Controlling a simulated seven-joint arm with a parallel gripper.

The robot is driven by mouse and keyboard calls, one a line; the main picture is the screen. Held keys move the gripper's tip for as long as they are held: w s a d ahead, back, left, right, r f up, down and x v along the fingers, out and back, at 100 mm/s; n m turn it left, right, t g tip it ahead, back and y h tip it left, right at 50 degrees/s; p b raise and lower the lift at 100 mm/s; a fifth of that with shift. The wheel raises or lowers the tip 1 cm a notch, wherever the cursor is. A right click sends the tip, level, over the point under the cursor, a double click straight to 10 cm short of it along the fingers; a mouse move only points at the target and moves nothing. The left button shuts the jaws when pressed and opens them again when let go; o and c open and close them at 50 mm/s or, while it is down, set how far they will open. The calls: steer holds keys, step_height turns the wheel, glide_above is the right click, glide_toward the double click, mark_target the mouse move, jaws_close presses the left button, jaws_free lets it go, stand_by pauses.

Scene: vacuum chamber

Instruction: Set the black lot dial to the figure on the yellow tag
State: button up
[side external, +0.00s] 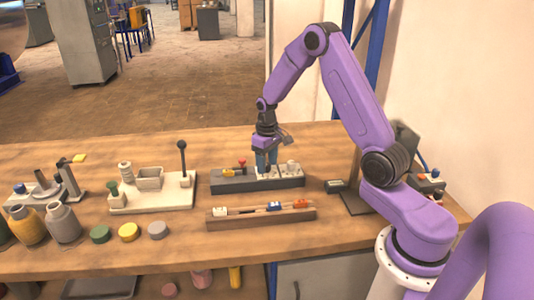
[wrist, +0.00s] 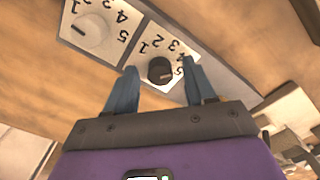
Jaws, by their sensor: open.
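The black lot dial (wrist: 160,70) sits on a white plate with figures around it; 1, 2 and 3 are readable, and its exact setting is hard to tell. My gripper (wrist: 159,66) is open, its two blue fingers on either side of the dial in the picture; I cannot tell whether they touch it. In the side external view my gripper (side external: 266,165) is low over the grey dial panel (side external: 235,186) and hides the black dial. A small yellow piece (side external: 79,158) tops a stand at the far left; I cannot tell whether it is the tag, and no figure is readable.
A pale dial (wrist: 90,30) on its own numbered plate is beside the black one. A red knob and yellow piece (side external: 229,172) are on the panel's left. A wooden rack (side external: 262,219) with coloured blocks lies in front. A white lever fixture (side external: 152,196) stands left.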

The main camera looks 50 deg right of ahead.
mark_target(267, 164)
step_height(267, 164, up, 17)
steer(key=shift+r, duration=0.15)
stand_by(0.4)
stand_by(0.3)
steer(key=s+a+n, duration=0.6)
steer(key=s+a, duration=0.6)
steer(key=a, duration=0.5)
steer(key=s+a+f+n, duration=0.1)
steer(key=s+f+n, duration=0.1)
steer(key=s, duration=0.8)
steer(key=s+a+f+n, duration=0.1)
steer(key=s+n, duration=0.3)
steer(key=s, duration=0.6)
steer(key=shift+f+n, duration=0.3)
steer(key=shift+f, duration=0.1)
